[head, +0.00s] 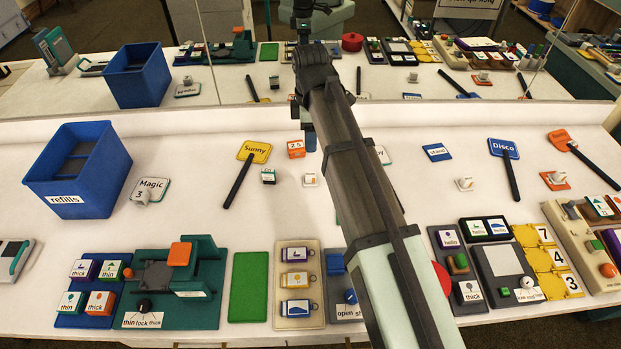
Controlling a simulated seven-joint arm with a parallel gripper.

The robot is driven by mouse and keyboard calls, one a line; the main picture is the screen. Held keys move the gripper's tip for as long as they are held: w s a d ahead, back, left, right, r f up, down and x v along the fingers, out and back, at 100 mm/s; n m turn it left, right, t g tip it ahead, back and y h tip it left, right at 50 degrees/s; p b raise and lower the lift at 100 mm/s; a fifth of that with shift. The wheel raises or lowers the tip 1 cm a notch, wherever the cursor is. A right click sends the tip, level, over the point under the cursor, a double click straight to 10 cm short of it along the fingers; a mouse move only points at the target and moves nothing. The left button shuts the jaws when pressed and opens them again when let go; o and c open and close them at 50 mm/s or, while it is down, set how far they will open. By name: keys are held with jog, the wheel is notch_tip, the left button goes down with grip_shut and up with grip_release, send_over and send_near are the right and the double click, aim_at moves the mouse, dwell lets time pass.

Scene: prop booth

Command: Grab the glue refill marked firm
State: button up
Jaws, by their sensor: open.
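No label reading "firm" can be made out in the head view. Small blocks that could be refills stand on the white table: an orange block (296,149), a dark-sided block with a pale top (268,177) and a white block (310,180). Their small marks are too small to read. My gripper (309,138) points down above the table, just right of the orange block, with its jaws open and nothing seen in them. My arm hides part of the table's middle. A blue bin labelled "refills" (68,199) stands at the left.
A teal press (205,290), a green pad (249,287) and several label blocks line the front edge. A mirror behind repeats the scene.

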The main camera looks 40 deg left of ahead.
send_over(310, 174)
jog(key=f, duration=0.7)
jog(key=shift+s+f, duration=0.15)
jog(key=shift+s, duration=0.05)
jog(key=shift+w+f, duration=0.2)
jog(key=shift+f, duration=3.05)
grip_shut()
